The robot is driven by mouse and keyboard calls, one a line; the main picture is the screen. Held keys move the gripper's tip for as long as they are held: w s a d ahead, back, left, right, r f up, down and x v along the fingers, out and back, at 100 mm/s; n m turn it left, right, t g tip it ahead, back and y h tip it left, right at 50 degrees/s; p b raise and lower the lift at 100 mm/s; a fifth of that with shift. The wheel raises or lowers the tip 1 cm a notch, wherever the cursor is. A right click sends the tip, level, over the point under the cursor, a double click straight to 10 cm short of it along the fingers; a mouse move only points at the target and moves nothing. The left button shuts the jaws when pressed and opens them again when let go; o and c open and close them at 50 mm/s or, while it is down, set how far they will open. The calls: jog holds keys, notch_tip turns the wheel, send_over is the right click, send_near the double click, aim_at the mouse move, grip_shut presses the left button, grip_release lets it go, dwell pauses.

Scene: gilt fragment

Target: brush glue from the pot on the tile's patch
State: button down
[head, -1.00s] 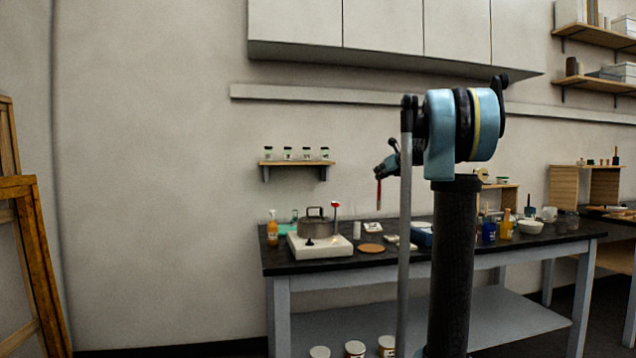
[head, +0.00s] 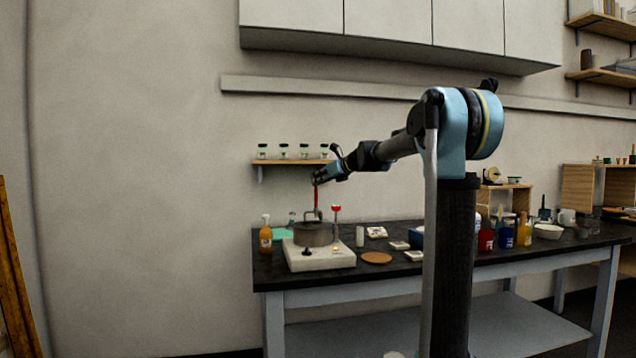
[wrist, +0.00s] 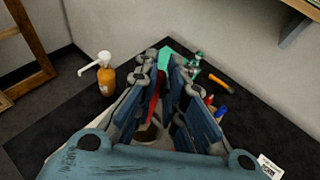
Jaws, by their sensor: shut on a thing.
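My gripper (head: 320,177) is shut on a thin red-handled brush (head: 317,198), which hangs upright beneath it. In the wrist view the brush (wrist: 154,95) shows between the fingers of my gripper (wrist: 164,65). The grey metal pot (head: 313,236) with an arched handle stands on a white hot plate (head: 318,256). The brush is over the pot; its lower end is lost against the pot's handle, so I cannot tell if it is inside. Small pale tiles (head: 377,232) lie to the right of the hot plate; I cannot make out a patch on them.
A red-topped stick (head: 336,210) stands close right of the pot. An orange pump bottle (head: 266,236) is at the left. A round brown mat (head: 376,258) lies right of the hot plate. Several bottles and a white bowl (head: 548,231) crowd the right side.

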aim_at(316, 195)
jog(key=shift+w+a+f, duration=0.1)
jog(key=shift+a+f, duration=0.15)
jog(key=shift+a, duration=0.25)
jog(key=shift+d+f, duration=0.1)
jog(key=shift+f, duration=3.15)
jog(key=shift+r, duration=3.55)
